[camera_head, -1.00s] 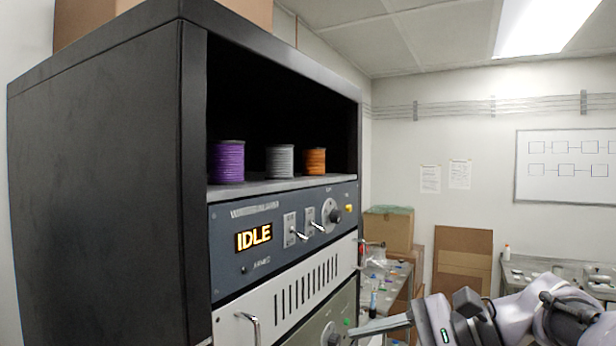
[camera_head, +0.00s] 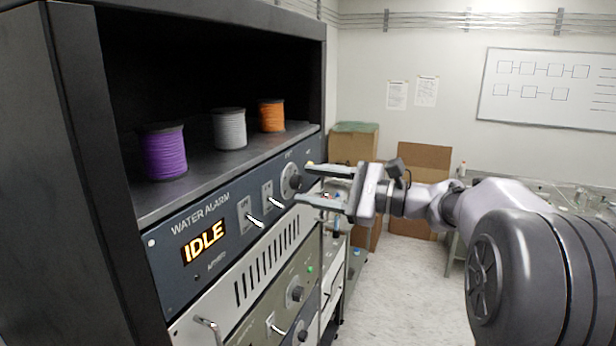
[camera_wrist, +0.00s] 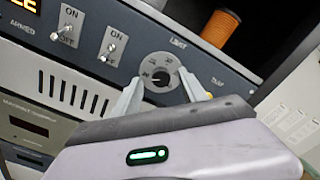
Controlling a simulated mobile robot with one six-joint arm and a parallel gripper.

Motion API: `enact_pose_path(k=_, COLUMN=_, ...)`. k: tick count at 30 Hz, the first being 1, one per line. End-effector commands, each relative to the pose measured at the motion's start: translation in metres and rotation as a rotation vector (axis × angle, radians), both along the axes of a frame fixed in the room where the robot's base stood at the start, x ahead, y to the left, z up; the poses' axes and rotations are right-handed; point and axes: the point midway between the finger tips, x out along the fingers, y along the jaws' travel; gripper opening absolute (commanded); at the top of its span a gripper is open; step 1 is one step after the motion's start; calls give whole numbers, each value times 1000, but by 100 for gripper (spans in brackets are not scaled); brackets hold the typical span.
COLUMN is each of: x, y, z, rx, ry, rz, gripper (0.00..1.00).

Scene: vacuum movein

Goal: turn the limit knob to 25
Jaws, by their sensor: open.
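The limit knob is a round dark knob on a pale dial (camera_head: 291,181) at the right of the water alarm panel (camera_head: 172,256). The wrist view shows the dial (camera_wrist: 159,66) under the label LIMIT, close ahead of my gripper, with its black knob (camera_wrist: 160,79) in the middle. My gripper (camera_head: 305,183) is open, with its two fingers pointing left at the dial. In the wrist view the fingers (camera_wrist: 163,92) stand on either side of the dial. I cannot tell whether they touch the knob. The dial's numbers are too small to read surely.
Two toggle switches (camera_head: 252,217) (camera_head: 274,200) sit left of the dial, and the display (camera_head: 204,242) reads IDLE. Purple (camera_head: 163,152), grey (camera_head: 229,129) and orange (camera_head: 271,116) spools stand on the shelf above. Another panel (camera_head: 262,305) with knobs lies below.

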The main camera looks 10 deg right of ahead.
Motion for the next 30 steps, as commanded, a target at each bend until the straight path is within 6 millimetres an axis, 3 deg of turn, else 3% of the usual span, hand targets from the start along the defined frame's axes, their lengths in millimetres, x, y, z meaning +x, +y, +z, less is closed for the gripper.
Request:
enact_pose_path(k=3, x=6, y=9, z=0, rx=-1, ry=0, rz=1, gripper=50)
enact_pose_path(k=12, x=8, y=11, z=0, rx=0, ry=0, rz=0, gripper=50)
enact_pose_path(k=20, x=8, y=11, z=0, rx=0, ry=0, rz=0, gripper=0)
enact_pose_path(k=30, x=8, y=11, z=0, rx=22, ry=32, rz=0, gripper=0)
